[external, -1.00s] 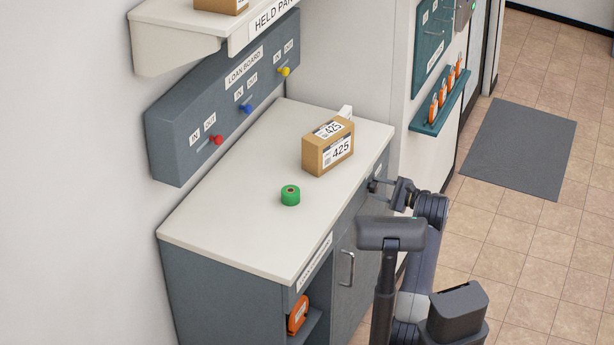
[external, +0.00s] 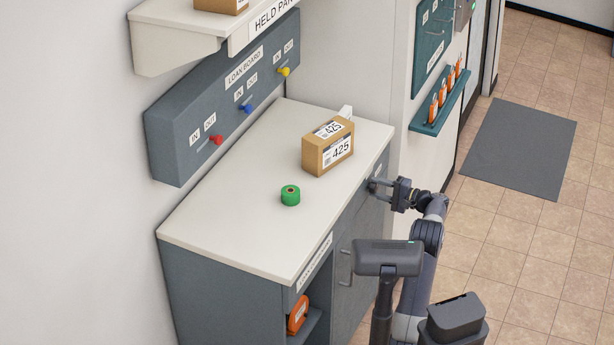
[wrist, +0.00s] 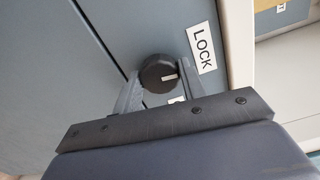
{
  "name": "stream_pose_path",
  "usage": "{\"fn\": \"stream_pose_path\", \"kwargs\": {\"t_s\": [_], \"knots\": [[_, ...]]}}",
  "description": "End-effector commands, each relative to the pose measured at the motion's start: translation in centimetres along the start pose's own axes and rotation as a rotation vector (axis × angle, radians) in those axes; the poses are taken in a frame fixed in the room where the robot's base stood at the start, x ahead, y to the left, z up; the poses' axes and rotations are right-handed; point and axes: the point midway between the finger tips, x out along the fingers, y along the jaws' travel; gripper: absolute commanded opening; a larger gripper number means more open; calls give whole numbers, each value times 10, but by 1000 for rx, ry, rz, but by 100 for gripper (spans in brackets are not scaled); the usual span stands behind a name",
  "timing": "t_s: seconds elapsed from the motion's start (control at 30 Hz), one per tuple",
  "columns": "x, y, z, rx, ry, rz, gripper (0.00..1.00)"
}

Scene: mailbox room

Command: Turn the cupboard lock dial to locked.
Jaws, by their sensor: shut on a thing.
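The lock dial (wrist: 156,70) is a round black knob with a white pointer mark on the cupboard front (wrist: 95,80). A white LOCK label (wrist: 202,47) is beside it in the wrist view. The pointer mark lies toward the right in that view. My gripper (wrist: 160,80) is shut on the dial, one finger on either side. In the external view my gripper (external: 379,185) is at the cupboard's right front, just under the countertop, and the dial is mostly hidden there. A second small label (wrist: 180,99) is partly covered by the gripper.
The countertop (external: 235,220) holds a cardboard parcel (external: 328,148) marked 425 and a green roll (external: 290,196). A handle (external: 345,267) is on the cupboard front, left of my gripper. A grey mat (external: 520,150) lies on the open floor at right.

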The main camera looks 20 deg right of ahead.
Motion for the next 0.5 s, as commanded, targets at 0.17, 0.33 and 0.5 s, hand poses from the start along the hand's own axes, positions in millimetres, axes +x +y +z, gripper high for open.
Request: {"fn": "stream_pose_path", "kwargs": {"t_s": [0.17, 0.33, 0.5], "knots": [[0, 1, 0, -15, -1, 2, 17], [0, 1, 0, -15, -1, 2, 17], [0, 1, 0, -14, -1, 2, 40]]}}
